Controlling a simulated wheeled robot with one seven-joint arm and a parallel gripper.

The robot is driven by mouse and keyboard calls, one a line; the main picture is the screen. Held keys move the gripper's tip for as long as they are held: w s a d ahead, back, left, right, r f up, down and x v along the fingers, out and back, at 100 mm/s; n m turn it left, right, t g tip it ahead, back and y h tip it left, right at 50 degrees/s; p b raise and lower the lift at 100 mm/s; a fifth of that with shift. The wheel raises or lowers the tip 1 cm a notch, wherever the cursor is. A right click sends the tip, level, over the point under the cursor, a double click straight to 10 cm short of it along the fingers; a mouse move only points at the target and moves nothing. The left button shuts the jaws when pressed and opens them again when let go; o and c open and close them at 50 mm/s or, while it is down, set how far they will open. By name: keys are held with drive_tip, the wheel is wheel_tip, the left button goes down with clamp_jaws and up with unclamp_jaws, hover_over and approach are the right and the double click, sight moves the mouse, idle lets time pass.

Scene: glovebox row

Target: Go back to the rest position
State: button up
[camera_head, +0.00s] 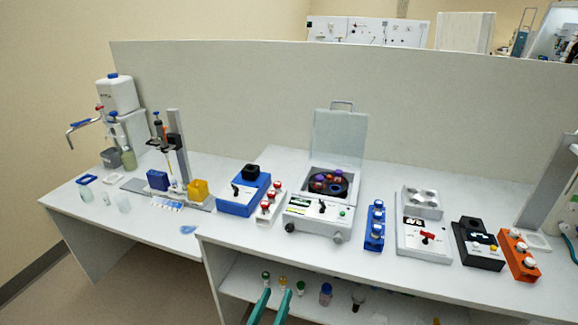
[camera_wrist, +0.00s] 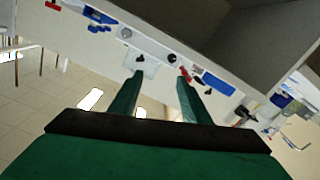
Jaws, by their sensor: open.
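My gripper (camera_head: 270,306) shows at the bottom of the head view as two green fingers, in front of the bench's lower shelf. The fingers stand apart with nothing between them. In the wrist view my gripper (camera_wrist: 160,82) is also open and empty, with the bench seen tilted beyond the fingertips. No held object shows in either view.
A white bench (camera_head: 225,229) spans the view, with a centrifuge (camera_head: 318,212), its lid up, at the middle. A blue device (camera_head: 243,195), a blue rack (camera_head: 375,226) and an orange rack (camera_head: 519,254) stand nearby. Several bottles stand on the lower shelf (camera_head: 395,302) near my fingers.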

drive_tip(key=s+f+n+g+y, duration=0.1)
drive_tip(key=s+f+y, duration=0.2)
drive_tip(key=s+f, duration=0.45)
drive_tip(key=s+f+n+g+y, duration=0.15)
drive_tip(key=s+f, duration=0.25)
drive_tip(key=s, duration=0.6)
drive_tip(key=s+d+r+m, duration=0.1)
drive_tip(key=s+d+r, duration=0.1)
drive_tip(key=s, duration=0.7)
drive_tip(key=s+d+r+m+y, duration=0.1)
drive_tip(key=s+r, duration=0.4)
drive_tip(key=s, duration=0.5)
drive_tip(key=shift+s+d+m+t, duration=0.2)
drive_tip(key=shift+d+m+t, duration=0.15)
drive_tip(key=shift+m, duration=0.1)
drive_tip(key=c, duration=0.3)
drive_tip(key=shift+w, duration=0.1)
